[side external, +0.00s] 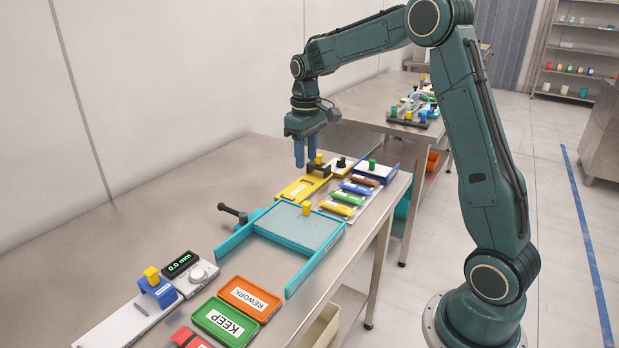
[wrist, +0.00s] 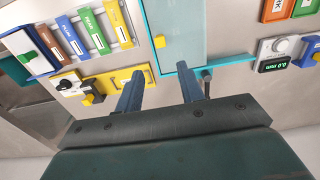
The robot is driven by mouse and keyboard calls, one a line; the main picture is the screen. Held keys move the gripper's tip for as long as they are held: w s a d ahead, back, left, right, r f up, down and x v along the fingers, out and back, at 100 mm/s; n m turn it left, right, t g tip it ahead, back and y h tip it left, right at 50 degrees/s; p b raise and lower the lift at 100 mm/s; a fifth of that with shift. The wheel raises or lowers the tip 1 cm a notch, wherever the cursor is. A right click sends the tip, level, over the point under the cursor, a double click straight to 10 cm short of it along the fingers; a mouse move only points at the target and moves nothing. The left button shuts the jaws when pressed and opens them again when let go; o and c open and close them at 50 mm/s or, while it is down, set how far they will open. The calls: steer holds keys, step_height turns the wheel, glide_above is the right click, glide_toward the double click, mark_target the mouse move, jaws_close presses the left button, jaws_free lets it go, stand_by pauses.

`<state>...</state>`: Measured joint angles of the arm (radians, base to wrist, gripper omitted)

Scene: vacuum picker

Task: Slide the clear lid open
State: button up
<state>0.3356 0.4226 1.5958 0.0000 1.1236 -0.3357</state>
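The clear lid (side external: 300,228) looks like a pale grey, see-through panel lying between the rails of a teal frame (side external: 318,262) on the table. A yellow knob (side external: 307,208) stands on its edge nearest the yellow tray. In the wrist view the lid (wrist: 182,32) is at the top centre and its knob (wrist: 159,42) is at its left edge. My gripper (side external: 306,165) hangs above the table near the yellow tray, beyond the lid's knob and clear of it. Its two blue fingers are apart with nothing between them, as the wrist view also shows (wrist: 160,80).
A black-knobbed lever (side external: 233,212) sticks out beside the frame. A yellow tray (side external: 300,190) with a dark clamp and several coloured labelled blocks (side external: 342,198) lie beyond the lid. Orange (side external: 250,298) and green (side external: 225,321) trays and a gauge (side external: 188,272) are nearer. The table's left side is clear.

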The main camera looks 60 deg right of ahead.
mark_target(307, 205)
step_height(307, 205, down, 14)
steer(key=shift+r, duration=0.1)
stand_by(0.8)
steer(key=shift+c, duration=0.2)
jaws_close()
